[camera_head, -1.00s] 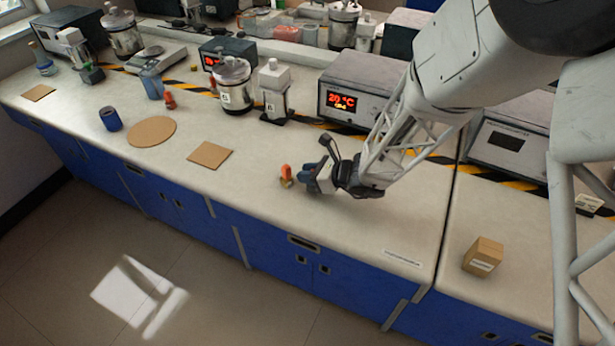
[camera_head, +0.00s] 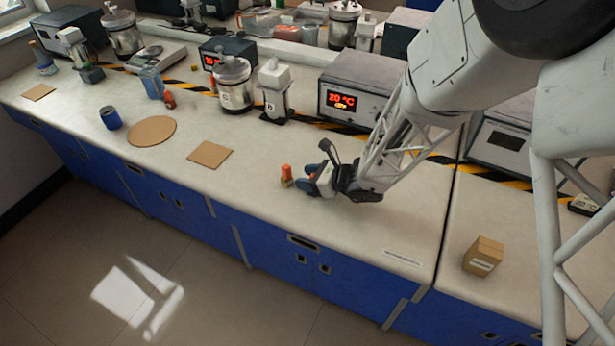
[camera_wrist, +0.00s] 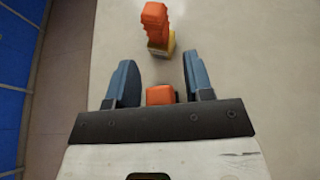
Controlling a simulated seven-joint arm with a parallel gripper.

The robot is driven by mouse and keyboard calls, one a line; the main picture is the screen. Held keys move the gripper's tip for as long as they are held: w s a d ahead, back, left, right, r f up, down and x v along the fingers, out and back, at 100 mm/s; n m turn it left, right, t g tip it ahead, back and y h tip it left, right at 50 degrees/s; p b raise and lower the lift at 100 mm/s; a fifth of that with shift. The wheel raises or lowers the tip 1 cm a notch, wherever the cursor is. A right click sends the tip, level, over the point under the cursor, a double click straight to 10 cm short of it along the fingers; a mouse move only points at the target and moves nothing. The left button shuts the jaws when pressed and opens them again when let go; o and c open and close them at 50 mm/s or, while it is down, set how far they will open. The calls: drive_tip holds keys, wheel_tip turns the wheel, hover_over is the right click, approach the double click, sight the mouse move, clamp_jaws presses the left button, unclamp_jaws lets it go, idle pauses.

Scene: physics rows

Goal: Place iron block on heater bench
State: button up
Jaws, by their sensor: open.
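A small block with an orange handle and a brass-yellow base (camera_head: 287,175) stands on the bench top just left of my gripper. In the wrist view this orange-handled block (camera_wrist: 158,28) is ahead of the fingertips and apart from them. My gripper (camera_head: 313,176) is low over the bench, open, with blue-grey fingers (camera_wrist: 160,76). A small orange piece (camera_wrist: 160,95) shows near the palm; I cannot tell what it is. A grey heater box (camera_head: 352,90) reads 20 °C. Another orange-handled block (camera_head: 169,99) stands further left. I cannot tell which block is iron.
A cardboard box (camera_head: 483,256) sits on the right bench section. A square brown mat (camera_head: 210,154), a round mat (camera_head: 151,131) and a blue cup (camera_head: 110,118) lie to the left. Steel pots and a dispenser bottle (camera_head: 274,92) stand behind. The front bench strip is largely clear.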

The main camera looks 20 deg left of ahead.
drive_tip(key=shift+r, duration=0.1)
drive_tip(key=shift+d+r, duration=0.1)
drive_tip(key=shift+d, duration=0.05)
drive_tip(key=v, duration=1.1)
drive_tip(key=shift+d, duration=0.35)
drive_tip(key=shift+r, duration=0.15)
idle(0.6)
drive_tip(key=s+d+r+n+t+h, duration=0.1)
drive_tip(key=s+d+r+n+h, duration=0.3)
drive_tip(key=d, duration=0.7)
drive_tip(key=s+d+r+n+h, duration=0.5)
drive_tip(key=s+d+r+n, duration=0.3)
drive_tip(key=d+r, duration=0.3)
drive_tip(key=s+d+r+n+t+h, duration=0.1)
drive_tip(key=s+d+r+n+h, duration=0.3)
drive_tip(key=s+d+r, duration=0.4)
drive_tip(key=d+n, duration=0.1)
drive_tip(key=d, duration=0.3)
drive_tip(key=shift+s+d+n+t+h, duration=0.25)
drive_tip(key=shift+d+n+t+h, duration=0.05)
drive_tip(key=shift+d+n, duration=0.1)
